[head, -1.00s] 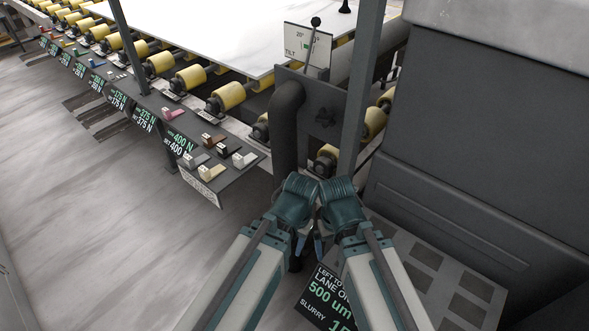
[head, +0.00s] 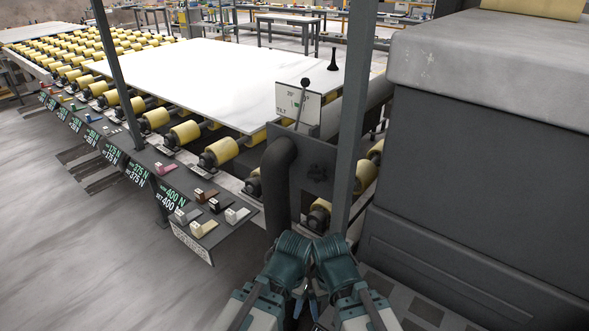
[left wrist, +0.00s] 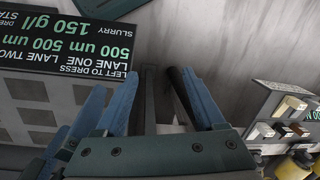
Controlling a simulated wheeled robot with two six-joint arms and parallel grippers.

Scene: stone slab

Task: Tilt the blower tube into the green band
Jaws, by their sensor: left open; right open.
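A white card marked TILT (head: 287,108) stands upright at the slab's near corner in the head view. A small green mark shows on it. A thin lever with a black ball knob (head: 305,82) stands in front of the card, passing close to the green mark; I cannot tell whether it lies within it. A thick dark bent tube (head: 279,190) rises beside the dark bracket below. I cannot tell which tube is the blower tube. My left gripper (head: 297,306) and right gripper (head: 319,306) are close together below the bracket. The left wrist view shows the left fingers (left wrist: 153,105) apart and empty.
A white stone slab (head: 210,80) lies on yellow rollers (head: 184,133). A grey upright post (head: 351,120) stands right of the card, and a big dark housing (head: 480,170) fills the right. Small switches line the front ledge (head: 232,229). Open floor (head: 60,240) lies left.

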